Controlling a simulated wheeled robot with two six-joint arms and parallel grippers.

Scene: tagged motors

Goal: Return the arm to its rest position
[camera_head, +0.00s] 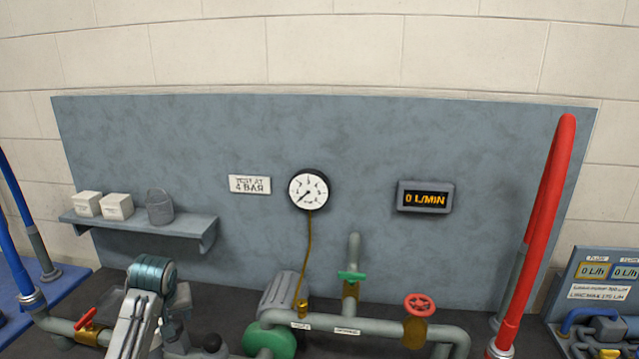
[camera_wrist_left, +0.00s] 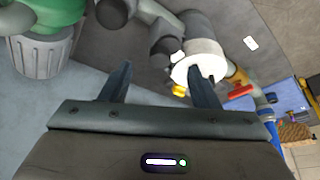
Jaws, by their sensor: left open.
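My left arm (camera_head: 134,325) rises from the bottom left of the head view, in front of the pipework, with a grey-teal joint (camera_head: 151,272) at its top. My left gripper (camera_wrist_left: 162,78) shows in the left wrist view with its two dark fingers wide apart. I see nothing held between the fingers. A white round part (camera_wrist_left: 203,62) of the rig appears behind the right finger and is partly hidden by it. In the head view I cannot make out the left fingertips. My right arm and gripper are not in view.
Grey pipes (camera_head: 375,326) with a red handwheel (camera_head: 419,304), a green valve handle (camera_head: 351,277) and a green pump (camera_head: 270,340) fill the lower middle. A red hose (camera_head: 549,215) stands right. A shelf (camera_head: 150,229) holds two boxes and a bucket. The panel's upper area is clear.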

